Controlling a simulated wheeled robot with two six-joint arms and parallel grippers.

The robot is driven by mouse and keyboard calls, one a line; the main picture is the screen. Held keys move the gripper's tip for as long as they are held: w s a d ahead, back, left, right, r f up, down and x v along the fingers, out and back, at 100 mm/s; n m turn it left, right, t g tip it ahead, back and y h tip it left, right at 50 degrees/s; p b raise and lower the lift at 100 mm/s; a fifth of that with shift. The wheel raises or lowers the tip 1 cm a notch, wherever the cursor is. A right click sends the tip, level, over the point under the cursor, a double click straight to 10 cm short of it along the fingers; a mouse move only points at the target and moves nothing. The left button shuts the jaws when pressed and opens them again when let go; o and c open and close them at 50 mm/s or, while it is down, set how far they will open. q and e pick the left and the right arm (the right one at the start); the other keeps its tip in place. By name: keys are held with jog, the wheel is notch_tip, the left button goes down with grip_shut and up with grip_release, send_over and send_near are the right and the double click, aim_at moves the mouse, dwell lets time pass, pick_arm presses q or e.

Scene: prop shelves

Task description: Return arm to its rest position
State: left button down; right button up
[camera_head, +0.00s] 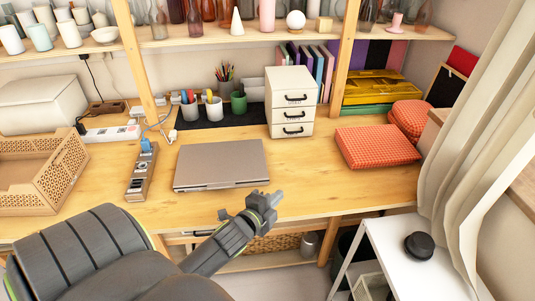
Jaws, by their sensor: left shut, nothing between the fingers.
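My left arm comes in from the lower left and reaches up to the right in the head view. My left gripper (266,201) is at its end, in front of the desk's front edge and to the lower right of the laptop. It is shut and holds nothing. My right gripper does not show in this view.
The wooden desk (300,195) bears a closed grey laptop (221,164), a small white drawer unit (291,101), a red checked box (377,146) and a woven wooden crate (40,172). A white side table (400,272) with a black round object (418,245) stands at the lower right.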

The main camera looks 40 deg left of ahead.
pick_arm(q)
jog(key=shift+s+f, duration=0.15)
jog(key=shift+s, duration=0.3)
jog(key=shift+w+f, duration=0.1)
jog(key=shift+w, duration=0.05)
jog(key=shift+s+f+n+g+y, duration=0.2)
jog(key=shift+s+n+g+y, duration=0.1)
jog(key=shift+s+n+g, duration=0.15)
jog(key=s+d+f+n+g, duration=0.25)
jog(key=s+n+g, duration=0.4)
jog(key=s, duration=0.45)
jog(key=s+d+f+n+g, duration=0.25)
jog(key=s+n+g, duration=0.35)
jog(key=s, duration=0.6)
notch_tip(320, 180, down, 23)
jog(key=a+n, duration=0.1)
jog(key=a, duration=0.1)
jog(key=s+d+f+g+h, duration=0.1)
jog(key=s+f, duration=1.3)
jog(key=f, duration=0.2)
jog(key=shift+s+d+f, duration=0.3)
jog(key=shift+s+d, duration=0.1)
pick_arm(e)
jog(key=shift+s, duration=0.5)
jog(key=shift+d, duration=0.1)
